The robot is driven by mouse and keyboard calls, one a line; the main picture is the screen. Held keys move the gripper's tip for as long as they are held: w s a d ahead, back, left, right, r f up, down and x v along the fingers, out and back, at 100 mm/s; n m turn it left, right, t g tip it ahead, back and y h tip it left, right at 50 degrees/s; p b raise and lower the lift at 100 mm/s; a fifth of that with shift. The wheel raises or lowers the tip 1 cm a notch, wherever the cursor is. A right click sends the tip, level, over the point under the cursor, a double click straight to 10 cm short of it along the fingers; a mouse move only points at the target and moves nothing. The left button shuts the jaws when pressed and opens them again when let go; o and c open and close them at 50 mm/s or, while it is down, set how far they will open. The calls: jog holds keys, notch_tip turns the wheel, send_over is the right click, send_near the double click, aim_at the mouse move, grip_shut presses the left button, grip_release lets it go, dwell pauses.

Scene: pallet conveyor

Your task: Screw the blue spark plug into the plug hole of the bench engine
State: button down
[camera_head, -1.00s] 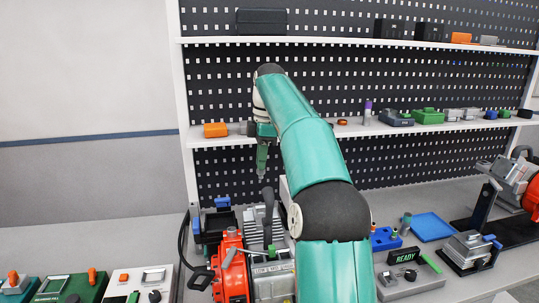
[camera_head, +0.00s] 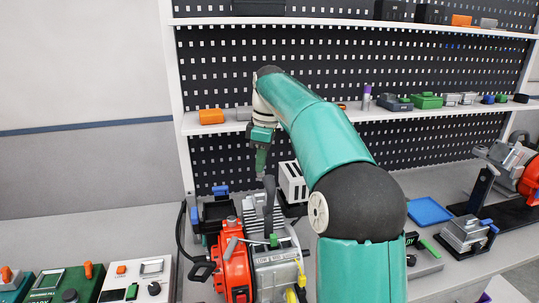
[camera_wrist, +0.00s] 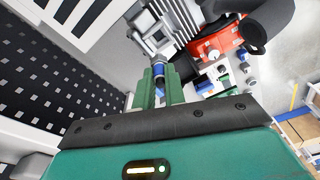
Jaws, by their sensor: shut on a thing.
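The bench engine stands on the bench in the head view, with a red housing (camera_head: 237,272) on the left and a grey finned block (camera_head: 272,262) beside it. In the wrist view its fins (camera_wrist: 180,22) and red part (camera_wrist: 215,42) lie beyond my fingers. My gripper (camera_head: 261,172) points down above and behind the engine in the head view. In the wrist view its green fingers (camera_wrist: 158,88) are shut on the blue spark plug (camera_wrist: 159,69), whose end sticks out towards the engine. The plug appears apart from the engine. I cannot make out the plug hole.
A blue tray (camera_head: 429,211) lies to the right, and instrument boxes (camera_head: 65,283) stand at front left. A shelf (camera_head: 215,127) runs behind my arm.

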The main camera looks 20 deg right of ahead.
jog(key=shift+s+f, duration=0.1)
jog(key=shift+a+f, duration=0.1)
jog(key=shift+f, duration=3.9)
jog(key=shift+f, duration=0.15)
jog(key=shift+n, duration=1.6)
jog(key=shift+g, duration=0.3)
jog(key=n, duration=0.3)
